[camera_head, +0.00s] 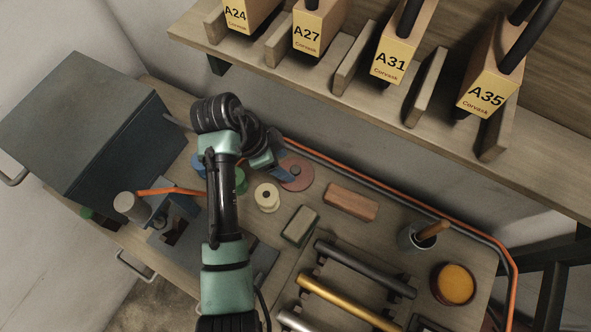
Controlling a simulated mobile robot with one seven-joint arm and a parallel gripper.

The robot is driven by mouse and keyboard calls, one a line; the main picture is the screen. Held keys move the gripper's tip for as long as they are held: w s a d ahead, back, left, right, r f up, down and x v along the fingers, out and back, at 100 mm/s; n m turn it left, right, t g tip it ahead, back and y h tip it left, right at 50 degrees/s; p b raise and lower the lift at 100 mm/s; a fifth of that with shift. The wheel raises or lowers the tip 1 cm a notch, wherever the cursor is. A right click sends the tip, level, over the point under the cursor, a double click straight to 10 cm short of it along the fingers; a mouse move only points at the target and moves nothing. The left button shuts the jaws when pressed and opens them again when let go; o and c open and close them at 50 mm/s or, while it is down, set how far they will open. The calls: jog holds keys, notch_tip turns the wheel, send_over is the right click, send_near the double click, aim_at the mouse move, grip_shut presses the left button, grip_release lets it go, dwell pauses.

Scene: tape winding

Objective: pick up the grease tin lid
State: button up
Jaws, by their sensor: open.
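A flat reddish disc (296,173) with a small mark at its centre lies on the bench at the back middle. It may be the grease tin lid, but I cannot be sure. A round dark tin (455,284) with orange-yellow contents, probably the grease tin, stands open at the right. My gripper (276,172) is at the left edge of the disc, seen from behind the wrist. It is open. Its fingertips are mostly hidden, and I cannot tell whether they touch the disc.
A cream spool (267,196), a grey-green block (300,226) and a reddish-brown block (351,202) lie nearby. A cup with a wooden-handled tool (415,238) and racked bars (345,301) are to the right. An orange rail (400,205) edges the bench. A shelf of boxes (395,50) overhangs.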

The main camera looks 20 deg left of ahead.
aim_at(295, 169)
jog(key=x, duration=0.5)
jog(key=shift+w+d, duration=0.15)
jog(key=shift+w, duration=0.15)
jog(key=shift+c, duration=0.2)
grip_shut()
